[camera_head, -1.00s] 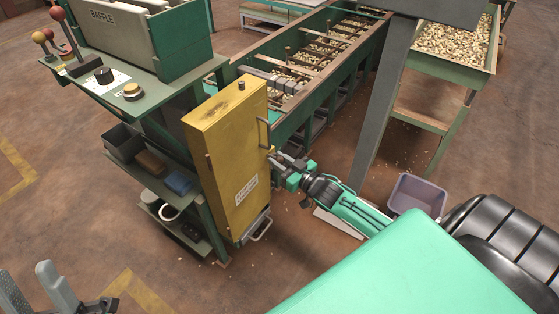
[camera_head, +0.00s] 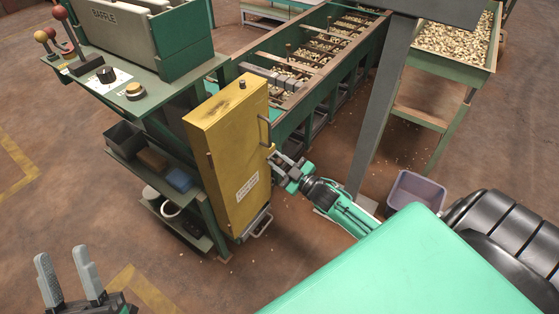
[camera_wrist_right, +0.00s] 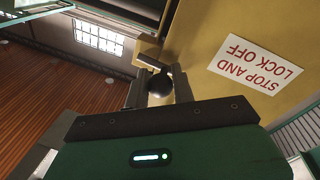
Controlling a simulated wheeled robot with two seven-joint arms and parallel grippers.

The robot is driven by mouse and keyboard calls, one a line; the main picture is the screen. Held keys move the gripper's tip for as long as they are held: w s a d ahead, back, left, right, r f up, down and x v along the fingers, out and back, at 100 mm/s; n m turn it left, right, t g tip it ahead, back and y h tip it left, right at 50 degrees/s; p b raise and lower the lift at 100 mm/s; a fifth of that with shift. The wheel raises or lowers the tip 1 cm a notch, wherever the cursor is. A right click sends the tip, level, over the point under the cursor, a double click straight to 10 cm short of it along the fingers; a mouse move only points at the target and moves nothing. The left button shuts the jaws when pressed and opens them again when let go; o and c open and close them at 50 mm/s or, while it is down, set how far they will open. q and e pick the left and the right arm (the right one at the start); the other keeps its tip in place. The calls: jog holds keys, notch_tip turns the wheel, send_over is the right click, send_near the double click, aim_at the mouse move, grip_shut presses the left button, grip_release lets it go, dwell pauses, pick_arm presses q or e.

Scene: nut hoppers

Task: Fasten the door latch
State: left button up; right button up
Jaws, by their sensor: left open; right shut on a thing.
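The yellow cabinet door (camera_head: 237,160) stands upright beside the green control stand, with a "STOP AND LOCK OFF" label that also shows in the right wrist view (camera_wrist_right: 256,62). My right gripper (camera_head: 276,158) is at the door's right edge, below the upper bar handle (camera_head: 264,132). In the right wrist view, its fingers are closed around a dark round latch knob (camera_wrist_right: 159,85) beside the yellow panel. The latch is mostly hidden by the fingers in the head view. My left gripper (camera_head: 69,276) is open and empty at the lower left, away from the cabinet.
The green control stand (camera_head: 150,85) has levers and knobs on top and bins on shelves below. A long conveyor trough (camera_head: 330,60) of nuts runs behind the door. Floor at left is open.

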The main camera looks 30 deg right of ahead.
pick_arm(q)
jog(key=shift+r, duration=0.15)
pick_arm(e)
jog(key=shift+f+n, duration=0.1)
jog(key=shift+n, duration=0.5)
jog(key=o, duration=0.9)
jog(key=shift+c, duration=0.2)
jog(key=shift+o, duration=0.3)
jog(key=shift+w+f, duration=0.1)
pick_arm(q)
jog(key=shift+a, duration=0.1)
pick_arm(e)
jog(key=shift+s, duration=0.3)
pick_arm(q)
jog(key=w+d+f+g+p, duration=0.1)
jog(key=d+f+g+p, duration=0.1)
jog(key=f+g, duration=0.4)
notch_tip(320, 180, down, 4)
jog(key=shift+w+d+r+g, duration=0.1)
jog(key=shift+w+d+g, duration=0.15)
jog(key=shift+d, duration=0.45)
pick_arm(e)
jog(key=v, duration=1.3)
jog(key=shift+d, duration=0.2)
jog(key=shift+f, duration=0.1)
